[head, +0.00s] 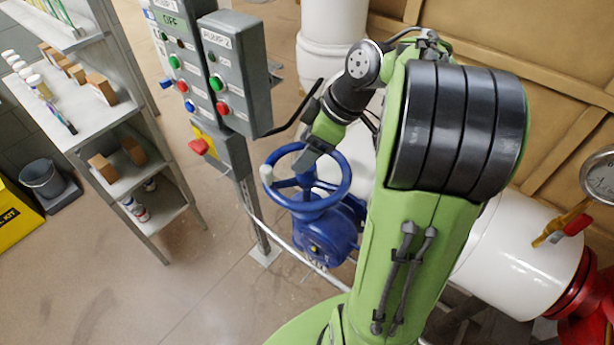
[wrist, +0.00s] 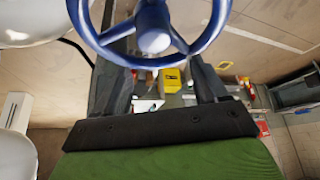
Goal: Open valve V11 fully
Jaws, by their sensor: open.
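A blue valve handwheel (head: 304,181) sits on a blue valve body (head: 331,232) in the middle of the head view. A pale knob (head: 266,174) is on its left rim. A small plate on the body is too small to read. My gripper (head: 315,156) is at the far upper side of the wheel, close to the rim. In the wrist view my gripper (wrist: 157,68) shows two dark fingers set apart, with nothing held between them. The wheel's hub and spokes (wrist: 152,30) are beyond the fingertips. I cannot tell whether the fingers touch the rim.
A grey shelf (head: 85,105) is farther left. White pipes (head: 520,258) and a gauge (head: 598,178) are at the right. Floor is clear at lower left.

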